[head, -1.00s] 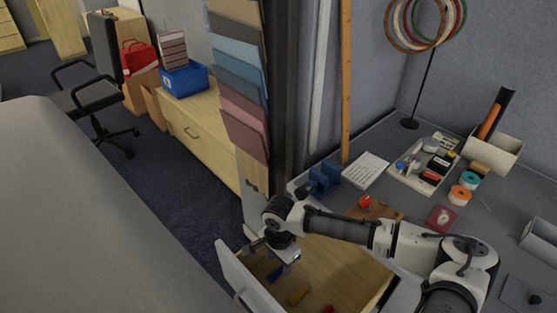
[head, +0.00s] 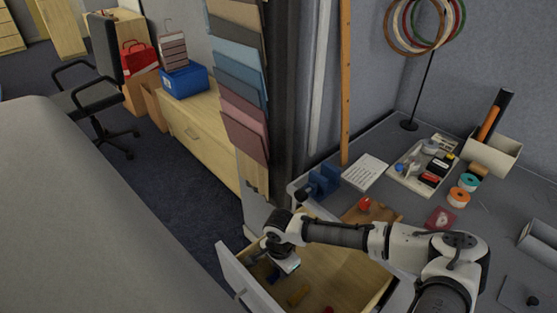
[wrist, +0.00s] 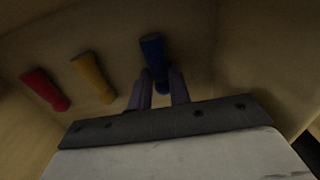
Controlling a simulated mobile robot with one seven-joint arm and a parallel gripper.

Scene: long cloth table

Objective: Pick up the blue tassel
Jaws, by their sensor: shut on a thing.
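The blue tassel (wrist: 153,48) lies in the open drawer (head: 345,268); its narrow end is between the two fingers of my gripper (wrist: 158,84) in the wrist view. The fingers are shut on that end. In the head view the tassel (head: 272,276) shows as a small dark blue piece beside my gripper (head: 277,269), which is low inside the drawer near its front. The fingertips are partly hidden there. I cannot tell whether the tassel is clear of the drawer floor.
A yellow tassel (wrist: 92,76) and a red tassel (wrist: 44,88) lie beside the blue one in the drawer. The drawer's front panel (head: 246,281) and side walls stand close around my gripper. The grey desk (head: 408,207) above holds a parts tray (head: 398,176) and tape rolls.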

